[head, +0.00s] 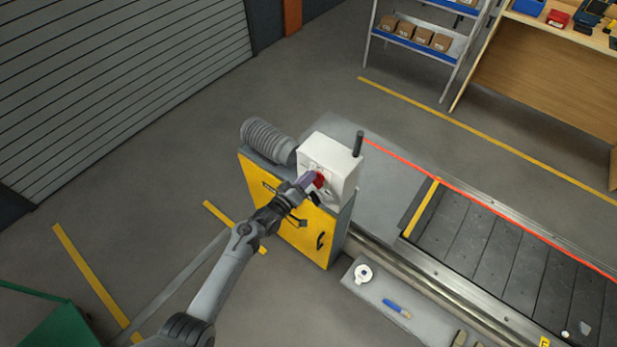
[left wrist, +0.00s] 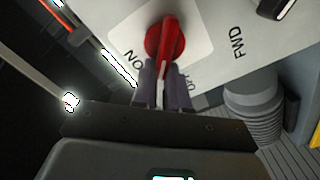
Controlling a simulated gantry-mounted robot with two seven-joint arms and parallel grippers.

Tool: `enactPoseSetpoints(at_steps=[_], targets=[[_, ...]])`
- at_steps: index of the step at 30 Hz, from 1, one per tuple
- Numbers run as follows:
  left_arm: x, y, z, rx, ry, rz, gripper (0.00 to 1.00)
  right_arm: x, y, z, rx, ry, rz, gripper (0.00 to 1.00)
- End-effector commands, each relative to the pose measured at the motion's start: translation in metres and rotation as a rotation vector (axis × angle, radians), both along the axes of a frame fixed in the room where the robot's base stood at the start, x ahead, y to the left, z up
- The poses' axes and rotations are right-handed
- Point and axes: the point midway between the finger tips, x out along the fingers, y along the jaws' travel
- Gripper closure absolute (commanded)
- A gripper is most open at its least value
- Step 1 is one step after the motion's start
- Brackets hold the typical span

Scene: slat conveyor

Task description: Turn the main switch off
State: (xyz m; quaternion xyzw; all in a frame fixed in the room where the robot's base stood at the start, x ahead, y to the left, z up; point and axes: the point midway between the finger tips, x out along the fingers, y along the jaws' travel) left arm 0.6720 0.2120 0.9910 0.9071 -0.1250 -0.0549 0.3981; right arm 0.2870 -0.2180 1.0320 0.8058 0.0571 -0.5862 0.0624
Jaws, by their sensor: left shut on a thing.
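The main switch is a red rotary knob (left wrist: 165,40) on a white plate marked ON and OFF, on the face of the white control box (head: 331,160). In the left wrist view its handle runs down between my left gripper's fingers (left wrist: 163,82). In the head view the left gripper (head: 312,181) is at the box face and covers part of the red knob (head: 319,180). The left gripper is shut on the knob's handle. The handle's lower end lies between the ON and OFF marks, nearer OFF, which the fingers partly hide. My right gripper is not in view.
The box stands on a yellow-fronted cabinet (head: 292,220) beside a grey ribbed motor (head: 268,140). A black selector knob (left wrist: 275,8) marked FWD is near the switch. The slat conveyor (head: 490,250) runs to the right. A shelf (head: 377,300) holds a tape roll and a blue marker.

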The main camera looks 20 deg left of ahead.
Motion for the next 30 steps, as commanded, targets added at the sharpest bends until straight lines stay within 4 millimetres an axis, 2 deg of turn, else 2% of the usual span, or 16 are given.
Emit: enactPoseSetpoints(at_steps=[18, 30], targets=[[0.002, 0.006, -0.013, -0.533, 0.148, 0.0, 1.0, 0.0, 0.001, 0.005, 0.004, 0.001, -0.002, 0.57], [0.002, 0.007, -0.018, -0.707, 0.197, -0.001, 1.0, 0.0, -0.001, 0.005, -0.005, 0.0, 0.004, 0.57]])
